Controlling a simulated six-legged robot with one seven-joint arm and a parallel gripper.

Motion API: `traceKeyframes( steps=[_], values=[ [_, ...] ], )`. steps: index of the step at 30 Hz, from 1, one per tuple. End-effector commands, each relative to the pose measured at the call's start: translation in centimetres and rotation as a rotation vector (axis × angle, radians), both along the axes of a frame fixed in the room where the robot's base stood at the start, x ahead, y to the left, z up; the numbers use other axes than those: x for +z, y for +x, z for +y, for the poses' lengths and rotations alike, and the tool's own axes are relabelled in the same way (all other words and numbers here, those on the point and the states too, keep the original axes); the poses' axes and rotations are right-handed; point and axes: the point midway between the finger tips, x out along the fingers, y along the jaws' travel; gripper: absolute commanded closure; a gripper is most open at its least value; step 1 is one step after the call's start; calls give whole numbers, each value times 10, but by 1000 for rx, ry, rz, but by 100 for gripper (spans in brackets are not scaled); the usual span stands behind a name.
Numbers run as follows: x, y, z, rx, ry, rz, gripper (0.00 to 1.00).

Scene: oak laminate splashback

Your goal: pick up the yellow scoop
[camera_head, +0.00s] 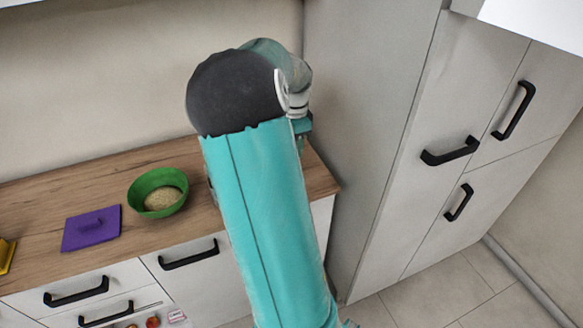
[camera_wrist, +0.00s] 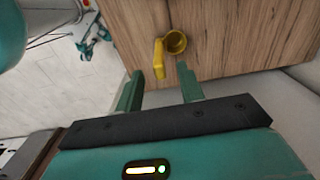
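The yellow scoop (camera_wrist: 175,42) lies on the wooden counter in the wrist view, with its round cup to the right and its handle to the left, pointing down toward my gripper. My gripper (camera_wrist: 160,69) is open, its two green fingers spread apart and empty. In the picture the end of the handle falls between the fingertips; I cannot tell how far above or beside it they are.
A green bowl (camera_head: 142,201) with grain-like contents (camera_head: 162,199) stands on the counter (camera_head: 35,214). A tall cabinet (camera_head: 400,210) bounds the counter's right end.

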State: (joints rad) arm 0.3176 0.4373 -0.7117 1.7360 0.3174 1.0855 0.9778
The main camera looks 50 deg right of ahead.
Motion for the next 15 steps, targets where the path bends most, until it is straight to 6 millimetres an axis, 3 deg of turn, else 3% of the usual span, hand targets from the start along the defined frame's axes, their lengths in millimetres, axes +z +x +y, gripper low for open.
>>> traceKeyframes(
  steps=[7, 15],
  values=[
    [-38, 2, 2, 3, 3, 2, 62],
    [-45, 2, 2, 4, 1, 0, 62]
  ],
)
